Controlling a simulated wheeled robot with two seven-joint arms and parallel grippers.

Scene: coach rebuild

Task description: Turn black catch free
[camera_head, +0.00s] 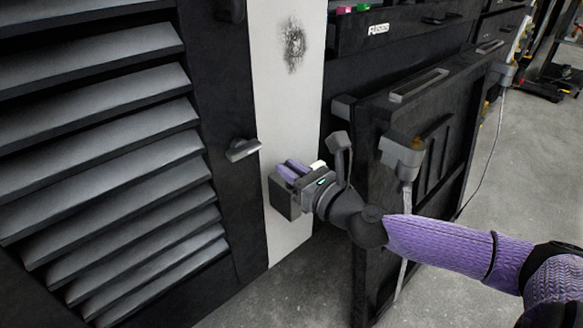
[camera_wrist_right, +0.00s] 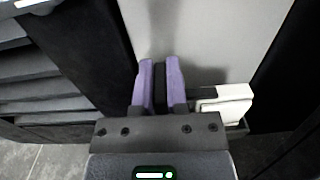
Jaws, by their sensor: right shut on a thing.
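My right gripper (camera_head: 284,170) is at the white panel, just right of the louvred door's black frame. In the right wrist view its two purple fingers (camera_wrist_right: 160,82) are shut on a narrow black piece, which looks like the black catch (camera_wrist_right: 160,78). In the head view the fingers and gripper body hide this piece. A white block (camera_wrist_right: 226,97) sits right of the fingers, with a short dark bar beside it; its white tip (camera_head: 317,165) shows behind the gripper in the head view. My left gripper is not in view.
A grey catch (camera_head: 242,150) sticks out from the black door frame (camera_head: 222,120), left of my gripper. Grey louvres (camera_head: 110,150) fill the left. A black cabinet (camera_head: 400,40) and a dark panel with grey fittings (camera_head: 402,155) stand right, close to my forearm.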

